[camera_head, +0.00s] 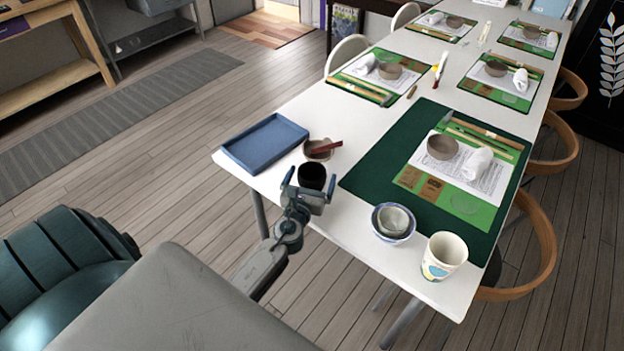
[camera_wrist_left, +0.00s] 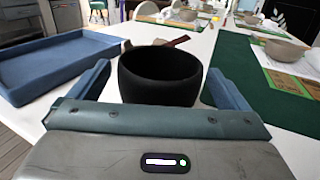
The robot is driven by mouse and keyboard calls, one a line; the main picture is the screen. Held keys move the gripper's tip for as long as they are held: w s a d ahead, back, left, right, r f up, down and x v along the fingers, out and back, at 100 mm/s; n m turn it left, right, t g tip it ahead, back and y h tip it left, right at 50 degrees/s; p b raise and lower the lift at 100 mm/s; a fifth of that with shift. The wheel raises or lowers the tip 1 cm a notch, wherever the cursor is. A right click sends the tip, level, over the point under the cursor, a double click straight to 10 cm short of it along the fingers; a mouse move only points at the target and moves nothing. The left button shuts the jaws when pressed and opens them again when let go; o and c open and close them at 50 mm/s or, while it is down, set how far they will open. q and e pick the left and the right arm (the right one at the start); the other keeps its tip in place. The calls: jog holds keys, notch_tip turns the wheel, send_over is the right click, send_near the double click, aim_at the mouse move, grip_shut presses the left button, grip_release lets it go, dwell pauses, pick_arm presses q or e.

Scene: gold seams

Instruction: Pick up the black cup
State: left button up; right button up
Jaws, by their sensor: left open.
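The black cup (camera_head: 312,176) stands upright on the white table near its left edge. In the left wrist view the black cup (camera_wrist_left: 160,76) sits straight ahead, between the two blue fingers. My left gripper (camera_head: 305,182) is at the near side of the cup, in front of part of it in the head view. My left gripper (camera_wrist_left: 158,90) is open, with a finger on either side of the cup; whether they touch it I cannot tell. The cup's lower part is hidden by the gripper. My right gripper is not in view.
A blue tray (camera_head: 265,143) lies left of the cup. A brown bowl (camera_head: 318,150) with a dark red stick stands just behind it. A dark green mat (camera_head: 362,182), stacked bowls (camera_head: 393,221) and a patterned white cup (camera_head: 443,256) are to the right.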

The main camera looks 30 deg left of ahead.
pick_arm(q)
jog(key=shift+w+a, duration=0.2)
jog(key=shift+w, duration=0.2)
jog(key=shift+c, duration=0.2)
jog(key=c, duration=1.1)
